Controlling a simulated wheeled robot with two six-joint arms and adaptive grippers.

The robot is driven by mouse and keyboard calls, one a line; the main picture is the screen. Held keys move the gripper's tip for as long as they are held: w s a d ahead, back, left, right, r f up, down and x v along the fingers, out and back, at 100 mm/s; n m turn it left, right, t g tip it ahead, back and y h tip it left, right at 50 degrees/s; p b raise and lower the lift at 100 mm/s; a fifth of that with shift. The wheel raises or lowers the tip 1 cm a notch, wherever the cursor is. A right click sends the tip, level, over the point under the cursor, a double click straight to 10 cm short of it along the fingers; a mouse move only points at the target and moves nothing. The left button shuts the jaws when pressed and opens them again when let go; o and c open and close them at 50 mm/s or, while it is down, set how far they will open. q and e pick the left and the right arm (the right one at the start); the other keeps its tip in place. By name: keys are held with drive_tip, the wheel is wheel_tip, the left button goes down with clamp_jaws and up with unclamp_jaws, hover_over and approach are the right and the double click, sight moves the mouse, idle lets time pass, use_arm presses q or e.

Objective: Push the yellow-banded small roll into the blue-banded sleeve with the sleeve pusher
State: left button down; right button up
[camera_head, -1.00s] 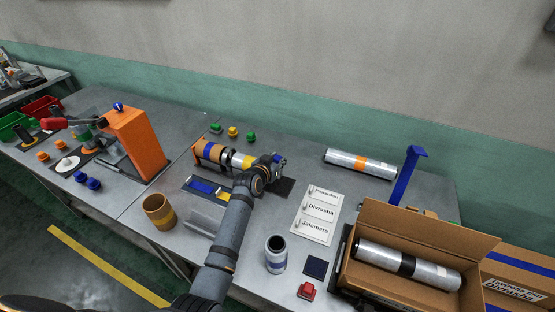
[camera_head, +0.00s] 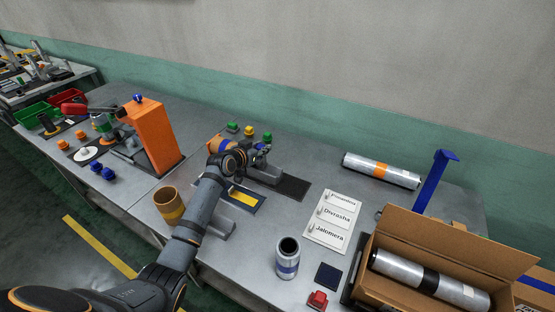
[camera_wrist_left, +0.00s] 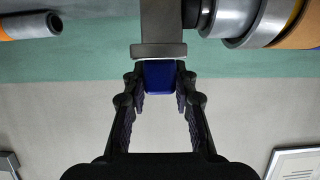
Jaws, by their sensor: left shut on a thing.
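The sleeve pusher's blue handle (camera_wrist_left: 160,76) is between my left gripper's fingertips (camera_wrist_left: 160,88) in the left wrist view, under a grey metal bar (camera_wrist_left: 163,25). In the head view my left gripper (camera_head: 260,155) is shut on it, above the dark pusher base (camera_head: 292,187). The brown blue-banded sleeve (camera_head: 219,144) lies just left of the gripper, partly hidden by my arm. The small roll cannot be made out in the head view. In the wrist view, silver parts (camera_wrist_left: 238,18) line up with the sleeve (camera_wrist_left: 295,28); how deep the roll sits is unclear. My right gripper is not in view.
An open brown cup (camera_head: 169,205) and a blue-banded silver canister (camera_head: 288,258) stand in front. A label board (camera_head: 333,218), an orange-banded roll (camera_head: 381,171) and an open carton (camera_head: 440,232) are at right. An orange press (camera_head: 150,136) stands left.

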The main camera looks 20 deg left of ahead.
use_arm(q)
drive_tip(key=a, duration=0.2)
drive_tip(key=b, duration=0.1)
drive_tip(key=shift+w+a+f, duration=0.15)
drive_tip(key=shift+w+a, duration=0.1)
drive_tip(key=shift+a, duration=0.15)
drive_tip(key=shift+w+a+b, duration=0.15)
drive_tip(key=shift+a+b, duration=0.15)
drive_tip(key=shift+a, duration=0.4)
drive_tip(key=c, duration=1)
unclamp_jaws()
drive_tip(key=shift+c, duration=0.2)
drive_tip(key=shift+s+r, duration=0.2)
drive_tip(key=v, duration=1.1)
drive_tip(key=shift+s+r, duration=0.2)
drive_tip(key=shift+s, duration=0.05)
